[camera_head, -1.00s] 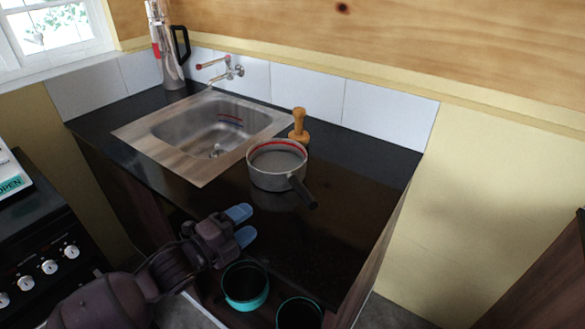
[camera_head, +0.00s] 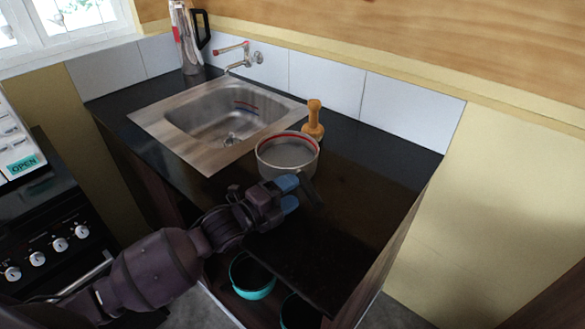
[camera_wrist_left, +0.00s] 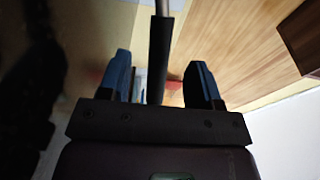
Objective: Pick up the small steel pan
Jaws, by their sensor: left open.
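The small steel pan (camera_head: 287,155) stands upright on the black countertop, right of the sink. It has a reddish line inside the rim, and its dark handle (camera_head: 310,192) points toward the front right. My left gripper (camera_head: 290,193) is open, with blue fingertips just in front of the pan and beside the handle. In the left wrist view the dark handle (camera_wrist_left: 161,60) runs lengthwise in the gap between the open fingers (camera_wrist_left: 160,70), touching neither. The fingers partly hide the pan's lower front in the head view. My right gripper is not in view.
A wooden tamper-like tool (camera_head: 313,122) stands right behind the pan. The steel sink (camera_head: 160,118) with a wall tap (camera_head: 240,56) is to the left, and a steel jug (camera_head: 186,40) stands behind it. Teal pots (camera_head: 252,283) sit below the counter. The counter's right side is clear.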

